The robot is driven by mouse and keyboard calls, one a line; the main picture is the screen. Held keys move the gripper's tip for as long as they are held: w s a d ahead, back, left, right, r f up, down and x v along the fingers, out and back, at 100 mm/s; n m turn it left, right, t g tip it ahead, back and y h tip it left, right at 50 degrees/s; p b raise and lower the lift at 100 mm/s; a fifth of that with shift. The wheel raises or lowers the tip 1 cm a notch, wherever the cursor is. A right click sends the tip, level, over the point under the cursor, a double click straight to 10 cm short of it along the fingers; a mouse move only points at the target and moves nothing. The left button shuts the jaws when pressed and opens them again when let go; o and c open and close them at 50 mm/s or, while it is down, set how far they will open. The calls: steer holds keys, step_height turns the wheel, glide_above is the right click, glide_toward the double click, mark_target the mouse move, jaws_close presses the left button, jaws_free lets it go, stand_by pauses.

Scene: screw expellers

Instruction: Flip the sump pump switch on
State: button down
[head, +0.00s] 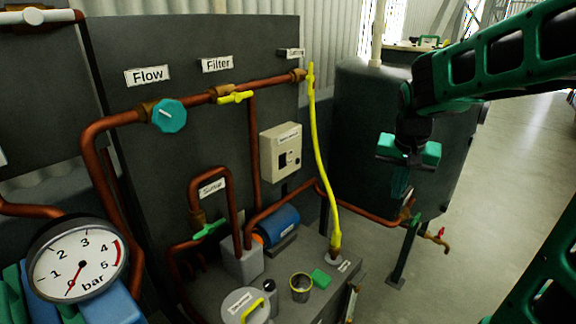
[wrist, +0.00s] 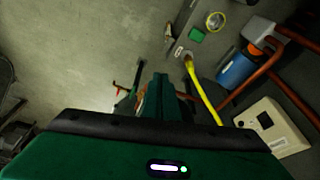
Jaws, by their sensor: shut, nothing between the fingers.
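A beige switch box (head: 281,151) is mounted on the dark panel, with a small dark switch on its front and a label too small to read. It also shows in the wrist view at the lower right (wrist: 273,127). A blue pump (head: 279,229) sits on the grey bench below the box, and also shows in the wrist view (wrist: 238,68). My gripper (head: 401,186) is shut and empty, pointing down in front of the dark tank, to the right of the switch box and apart from it. Its fingers also show in the wrist view (wrist: 159,84).
A yellow hose (head: 321,160) runs down between the box and my gripper. Copper pipes (head: 253,140) cross the panel. The dark tank (head: 352,110) stands at right. A metal cup (head: 300,287) and a green block (head: 320,278) lie on the bench. Floor (head: 510,190) at right is clear.

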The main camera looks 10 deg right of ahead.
mark_target(283, 161)
steer(key=w+a+f+t, duration=0.1)
steer(key=w+a, duration=0.4)
steer(key=w, duration=0.5)
steer(key=w+a+f+m+t+y, duration=0.1)
steer(key=w+a+t, duration=0.1)
steer(key=w+a, duration=0.4)
steer(key=w+a+f+m+t, duration=0.1)
steer(key=w+a, duration=0.5)
steer(key=w, duration=0.8)
steer(key=shift+w+a+y, duration=0.15)
steer(key=shift+w+y, duration=0.15)
steer(key=shift+w, duration=0.05)
steer(key=w+f, duration=0.3)
steer(key=w+a+f, duration=0.1)
steer(key=w+f, duration=0.1)
steer(key=w, duration=0.1)
steer(key=w+a+f, duration=0.1)
steer(key=w+f, duration=0.2)
steer(key=shift+f, duration=0.3)
